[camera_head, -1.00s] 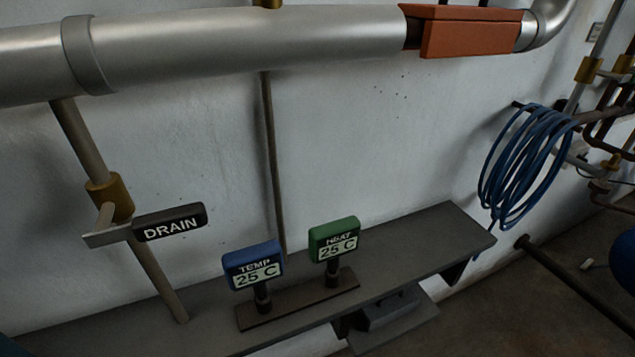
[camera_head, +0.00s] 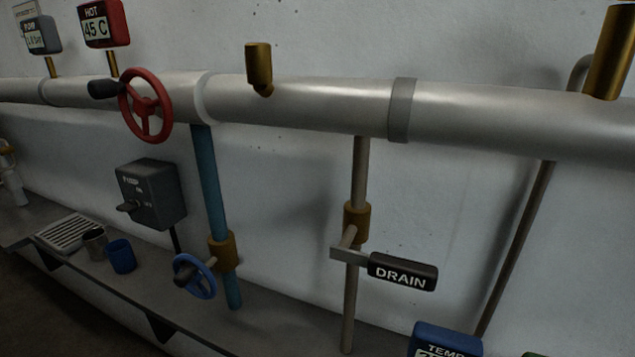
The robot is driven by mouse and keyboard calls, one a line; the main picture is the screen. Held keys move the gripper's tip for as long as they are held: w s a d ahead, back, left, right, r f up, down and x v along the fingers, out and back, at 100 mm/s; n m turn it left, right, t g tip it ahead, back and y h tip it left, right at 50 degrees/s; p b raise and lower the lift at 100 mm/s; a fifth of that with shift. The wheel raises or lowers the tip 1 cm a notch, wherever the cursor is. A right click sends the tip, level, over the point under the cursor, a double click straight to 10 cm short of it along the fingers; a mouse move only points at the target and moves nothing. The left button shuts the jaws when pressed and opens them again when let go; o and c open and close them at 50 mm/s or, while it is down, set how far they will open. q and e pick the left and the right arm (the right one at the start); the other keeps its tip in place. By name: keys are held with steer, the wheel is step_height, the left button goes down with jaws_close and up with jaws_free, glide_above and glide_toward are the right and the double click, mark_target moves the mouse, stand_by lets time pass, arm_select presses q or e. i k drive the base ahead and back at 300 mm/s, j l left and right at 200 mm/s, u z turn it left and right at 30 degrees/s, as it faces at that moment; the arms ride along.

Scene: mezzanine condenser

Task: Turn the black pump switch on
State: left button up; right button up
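A dark grey pump box (camera_head: 152,193) is mounted on the wall at the left of the head view, below the big pipe. Its label is small but seems to read PUMP. A black switch lever (camera_head: 129,206) sticks out of its front at the lower left. Small ON and OFF marks seem to be beside the lever, but its exact setting is too small to tell. Neither of my grippers shows in this view.
A red handwheel (camera_head: 146,106) is on the silver pipe (camera_head: 300,103) above the box. A blue handwheel (camera_head: 194,276) and a DRAIN lever (camera_head: 402,272) stand to the right. A shelf holds a blue cup (camera_head: 122,256), a brownish cup (camera_head: 95,244) and a grate (camera_head: 70,234).

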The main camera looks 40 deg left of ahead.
mark_target(131, 208)
steer(key=u, duration=2.3)
